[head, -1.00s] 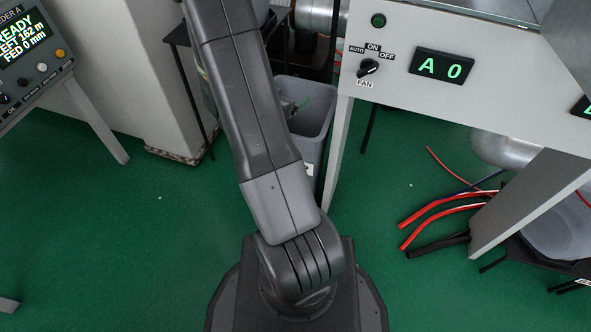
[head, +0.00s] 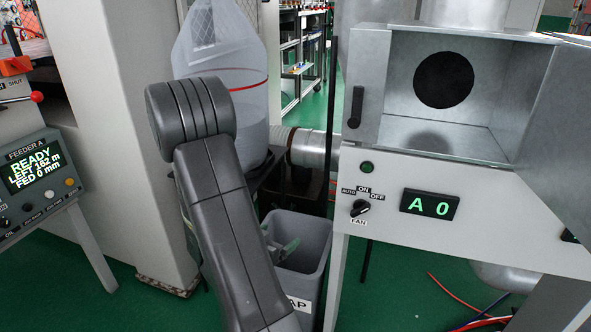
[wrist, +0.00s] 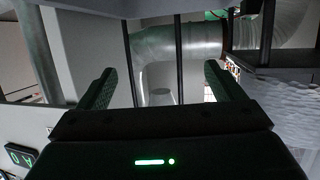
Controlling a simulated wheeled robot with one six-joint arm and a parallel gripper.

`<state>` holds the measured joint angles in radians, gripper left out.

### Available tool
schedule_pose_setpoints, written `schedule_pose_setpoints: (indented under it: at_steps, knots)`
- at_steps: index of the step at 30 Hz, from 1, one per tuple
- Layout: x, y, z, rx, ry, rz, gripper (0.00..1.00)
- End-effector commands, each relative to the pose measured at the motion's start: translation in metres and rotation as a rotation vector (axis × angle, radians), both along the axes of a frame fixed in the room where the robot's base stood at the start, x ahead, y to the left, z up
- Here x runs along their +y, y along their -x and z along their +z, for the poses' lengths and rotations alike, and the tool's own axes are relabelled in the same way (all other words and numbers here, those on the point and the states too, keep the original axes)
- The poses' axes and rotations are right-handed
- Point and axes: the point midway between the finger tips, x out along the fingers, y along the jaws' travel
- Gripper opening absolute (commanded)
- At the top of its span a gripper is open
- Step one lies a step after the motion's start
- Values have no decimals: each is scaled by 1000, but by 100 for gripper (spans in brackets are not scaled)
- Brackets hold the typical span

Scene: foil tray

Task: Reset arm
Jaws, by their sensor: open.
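My gripper (wrist: 160,67) shows in the wrist view with its two dark fingers wide apart and nothing between them. Beyond the fingers are a silver pipe and dark upright bars. In the head view my arm rises from the bottom edge and leans left to a ribbed elbow joint in front of the clear bag.
A white cabinet (head: 385,240) with an "A 0" display (head: 430,204) and an open metal chamber (head: 440,140) stands right. A grey scrap bin (head: 300,238), a clear bag (head: 225,55) and a duct (head: 308,146) are close to my arm. Feeder A's panel (head: 40,175) stands left.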

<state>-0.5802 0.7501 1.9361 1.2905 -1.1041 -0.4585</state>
Motion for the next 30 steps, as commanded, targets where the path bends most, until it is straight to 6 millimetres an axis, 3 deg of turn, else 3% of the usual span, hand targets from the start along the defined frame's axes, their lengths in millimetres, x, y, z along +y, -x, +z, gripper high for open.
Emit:
schedule_pose_setpoints:
  at_steps: [18, 21, 30]
  knots:
    - [-61, -99, -38, 0, -1, -4, 88]
    - [-58, -97, -17, -1, -1, 1, 88]
    - [-58, -97, 0, 0, 0, 0, 88]
